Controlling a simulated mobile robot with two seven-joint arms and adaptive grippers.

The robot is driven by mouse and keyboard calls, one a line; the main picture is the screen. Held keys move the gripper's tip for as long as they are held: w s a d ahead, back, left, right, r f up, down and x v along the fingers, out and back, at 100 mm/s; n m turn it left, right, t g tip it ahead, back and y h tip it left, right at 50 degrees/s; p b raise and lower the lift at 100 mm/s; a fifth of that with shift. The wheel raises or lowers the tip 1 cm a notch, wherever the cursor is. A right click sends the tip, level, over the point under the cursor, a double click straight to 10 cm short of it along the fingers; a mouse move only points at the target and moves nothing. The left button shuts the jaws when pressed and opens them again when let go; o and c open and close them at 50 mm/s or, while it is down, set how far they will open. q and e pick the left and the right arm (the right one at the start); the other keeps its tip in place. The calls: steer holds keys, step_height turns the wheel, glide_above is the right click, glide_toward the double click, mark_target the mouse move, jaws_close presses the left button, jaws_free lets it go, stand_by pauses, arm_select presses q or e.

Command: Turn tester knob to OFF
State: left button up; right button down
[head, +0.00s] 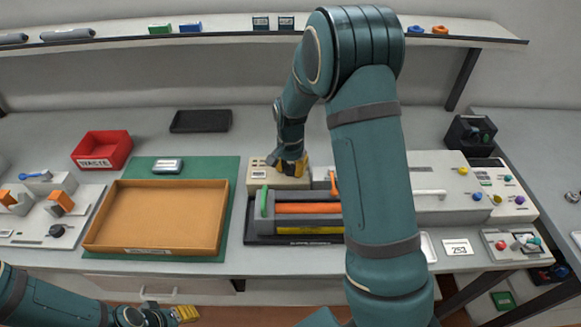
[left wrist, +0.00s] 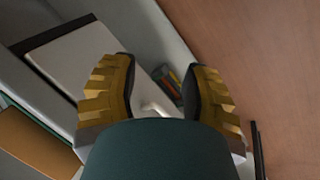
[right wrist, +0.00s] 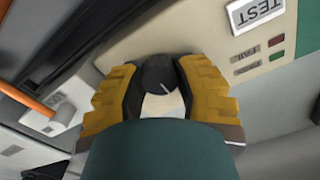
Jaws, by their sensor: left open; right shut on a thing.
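The tester (head: 257,178) is a beige box behind the toner cartridge cradle in the head view. In the right wrist view its beige face (right wrist: 205,35) carries a TEST label, with FAIL and a second small label beside red and green patches. The black round knob (right wrist: 158,75) with a light pointer line sits between the yellow fingers of my right gripper (right wrist: 160,95), which is shut on it. In the head view my right gripper (head: 292,166) is at the tester's right part and hides the knob. My left gripper (left wrist: 163,95) is open and empty, low at the front left.
An orange tray (head: 155,247) lies on the green mat, with a red WASTE bin (head: 102,150) behind it. A cradle (head: 300,238) with orange and yellow bars stands in front of the tester. A shelf (head: 230,38) runs above the back.

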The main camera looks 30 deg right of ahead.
steer(key=n, duration=0.7)
steer(key=shift+p, duration=0.4)
steer(key=n, duration=0.6)
steer(key=shift+n, duration=0.3)
steer(key=c, duration=0.6)
jaws_free()
